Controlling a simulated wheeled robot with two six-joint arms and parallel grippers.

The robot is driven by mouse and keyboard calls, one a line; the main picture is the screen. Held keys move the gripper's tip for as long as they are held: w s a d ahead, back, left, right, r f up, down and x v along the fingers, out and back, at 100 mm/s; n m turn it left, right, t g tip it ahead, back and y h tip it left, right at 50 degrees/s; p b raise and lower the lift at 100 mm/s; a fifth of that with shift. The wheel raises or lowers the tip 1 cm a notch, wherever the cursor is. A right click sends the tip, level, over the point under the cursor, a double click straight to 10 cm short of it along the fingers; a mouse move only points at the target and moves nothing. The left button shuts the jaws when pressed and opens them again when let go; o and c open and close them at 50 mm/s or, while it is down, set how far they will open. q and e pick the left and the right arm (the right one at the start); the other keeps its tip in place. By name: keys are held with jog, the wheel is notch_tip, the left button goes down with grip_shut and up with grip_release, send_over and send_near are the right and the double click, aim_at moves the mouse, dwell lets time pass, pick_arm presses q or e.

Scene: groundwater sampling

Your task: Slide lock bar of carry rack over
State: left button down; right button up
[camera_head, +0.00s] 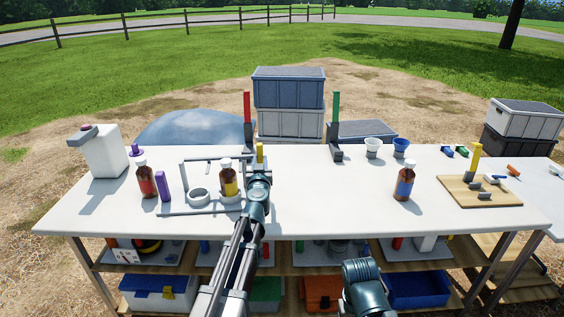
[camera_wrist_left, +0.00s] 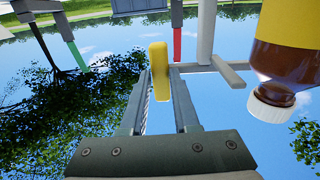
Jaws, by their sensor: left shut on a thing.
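The carry rack (camera_head: 188,211) is a grey frame with ring holders on the white table, left of centre. A brown bottle with a yellow label (camera_head: 229,179) and white cap stands in its right ring; the left ring (camera_head: 199,195) is empty. The bottle appears upside down in the left wrist view (camera_wrist_left: 285,60). My left gripper (camera_head: 259,170) is at the rack's right end, shut on a yellow upright piece (camera_head: 260,153), likely the lock bar's handle. In the wrist view the yellow piece (camera_wrist_left: 159,70) is between the fingertips (camera_wrist_left: 159,88). My right gripper is out of view.
A red-label bottle (camera_head: 146,181) and purple block (camera_head: 163,186) stand left of the rack. A blue-label bottle (camera_head: 404,181) stands to the right. Red (camera_head: 247,108) and green (camera_head: 336,107) posts stand at the back edge. The table between rack and blue-label bottle is clear.

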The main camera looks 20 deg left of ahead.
aim_at(244, 158)
pick_arm(q)
jog(key=shift+s+a, duration=0.25)
jog(key=shift+a, duration=0.35)
jog(key=shift+s+a, duration=0.3)
jog(key=shift+a, duration=0.45)
jog(key=shift+s+a, duration=0.25)
jog(key=shift+a, duration=0.45)
jog(key=shift+s+a, duration=0.2)
jog(key=shift+a, duration=0.3)
